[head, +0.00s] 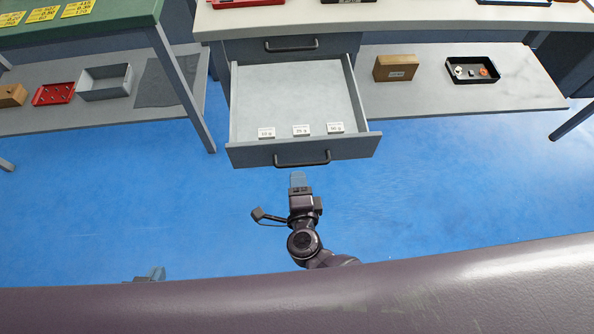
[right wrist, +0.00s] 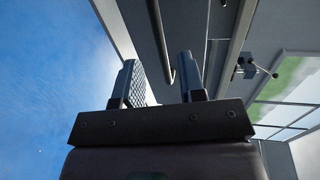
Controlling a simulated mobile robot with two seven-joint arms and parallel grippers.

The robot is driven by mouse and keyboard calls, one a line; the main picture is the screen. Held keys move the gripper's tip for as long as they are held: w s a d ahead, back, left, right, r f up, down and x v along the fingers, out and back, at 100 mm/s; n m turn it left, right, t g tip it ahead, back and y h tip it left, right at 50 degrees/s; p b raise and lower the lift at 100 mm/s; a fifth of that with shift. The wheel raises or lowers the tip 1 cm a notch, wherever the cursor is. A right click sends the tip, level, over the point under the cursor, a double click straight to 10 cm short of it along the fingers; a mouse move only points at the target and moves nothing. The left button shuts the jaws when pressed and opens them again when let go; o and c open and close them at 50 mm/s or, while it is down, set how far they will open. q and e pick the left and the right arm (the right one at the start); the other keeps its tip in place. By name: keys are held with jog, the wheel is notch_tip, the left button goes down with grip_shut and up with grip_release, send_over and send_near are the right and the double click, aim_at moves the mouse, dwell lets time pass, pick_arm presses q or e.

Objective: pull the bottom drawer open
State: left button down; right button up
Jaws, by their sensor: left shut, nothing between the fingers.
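A grey drawer (head: 250,155) below a shut upper drawer (head: 270,50) stands pulled out from the bench. Its dark bar handle (head: 302,163) is on the front face, and the handle also shows in the right wrist view (right wrist: 160,42). My right gripper (head: 298,176) is just in front of the handle. In the right wrist view its two fingers (right wrist: 160,85) are apart, with the handle bar lying between them in the picture. A small gap to the handle shows in the head view. My left gripper (head: 157,272) is shut and empty at the lower left, mostly hidden.
Three small white labelled blocks (head: 301,130) lie in the drawer near its front. A wooden block (head: 396,68) and a black tray (head: 473,70) sit on the right lower shelf. A green table (head: 120,15) stands left. The blue floor before the drawer is clear.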

jog(key=v, duration=0.4)
jog(key=shift+s, duration=0.15)
dwell(0.4)
